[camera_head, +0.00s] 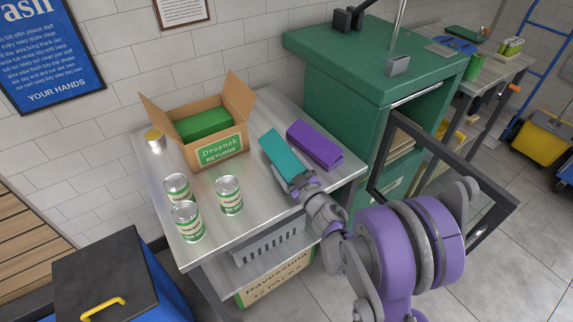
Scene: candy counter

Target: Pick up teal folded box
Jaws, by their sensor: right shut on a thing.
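The teal folded box (279,150) is a long flat box near the right part of the metal counter in the head view. My right gripper (299,183) is shut on the near end of the teal box, and the gripper hides that end. The teal box slants, with its far end toward the back left; I cannot tell whether it is clear of the counter. My left gripper is not in view.
A purple box (314,146) lies close on the right of the teal box. An open cardboard box (220,155) with a green box (203,124) inside stands behind left. Three cans (228,196) stand at the front left, and a lidded jar (154,139) at the back. A green cabinet (345,85) borders the right.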

